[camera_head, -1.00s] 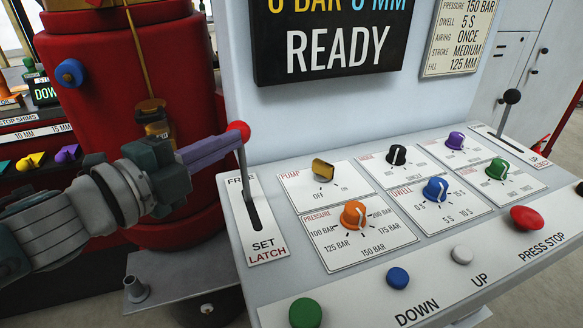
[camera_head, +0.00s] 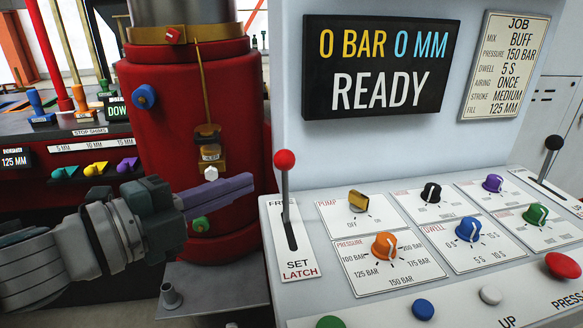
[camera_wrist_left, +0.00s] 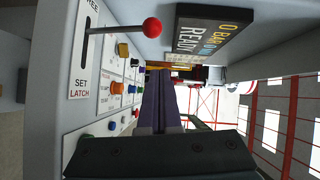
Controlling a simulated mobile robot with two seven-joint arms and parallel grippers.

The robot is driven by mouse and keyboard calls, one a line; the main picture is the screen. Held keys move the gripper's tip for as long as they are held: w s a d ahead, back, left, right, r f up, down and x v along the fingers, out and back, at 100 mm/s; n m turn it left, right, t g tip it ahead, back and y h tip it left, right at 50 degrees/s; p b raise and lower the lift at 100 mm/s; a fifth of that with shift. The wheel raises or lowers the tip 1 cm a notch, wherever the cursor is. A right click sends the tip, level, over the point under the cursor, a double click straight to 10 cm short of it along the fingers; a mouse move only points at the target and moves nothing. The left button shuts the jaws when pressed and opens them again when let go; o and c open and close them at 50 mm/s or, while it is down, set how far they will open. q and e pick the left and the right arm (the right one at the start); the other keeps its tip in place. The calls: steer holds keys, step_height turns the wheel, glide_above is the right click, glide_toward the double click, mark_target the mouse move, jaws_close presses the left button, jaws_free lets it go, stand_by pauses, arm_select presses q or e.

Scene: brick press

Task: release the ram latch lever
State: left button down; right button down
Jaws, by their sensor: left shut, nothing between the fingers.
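The latch lever (camera_head: 285,185) has a thin grey shaft and a red ball knob. It stands roughly upright in the slot of a white plate (camera_head: 300,265) marked FREE at the far end and SET LATCH at the near end. Its shaft enters the slot towards the FREE end. In the left wrist view the lever (camera_wrist_left: 152,27) shows sideways, also near FREE. My left gripper (camera_head: 250,183), with purple fingers, is shut and empty. Its tips are a little left of the lever shaft, apart from it. My right gripper is not in view.
The sloped panel right of the lever carries an orange pressure knob (camera_head: 384,246), other knobs and push buttons. A display (camera_head: 376,68) above reads 0 BAR, 0 MM, READY. The red press column (camera_head: 225,130) stands behind my left gripper. A dark-knobbed lever (camera_head: 552,150) is far right.

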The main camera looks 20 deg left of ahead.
arm_select(q)
steer(key=shift+v, duration=2.15)
steer(key=s+a+f+n+g+y, duration=0.1)
steer(key=s+f+n+g+y, duration=0.6)
steer(key=n, duration=0.8)
steer(key=s+d+r+n+g+p, duration=0.15)
steer(key=s+d+n+g, duration=0.35)
steer(key=s, duration=0.7)
step_height(320, 180, up, 37)
steer(key=m+p, duration=0.1)
steer(key=p, duration=3.5)
steer(key=shift+w+d+f+h, duration=0.2)
steer(key=shift+d+f+h, duration=0.05)
steer(key=shift+d+h, duration=0.05)
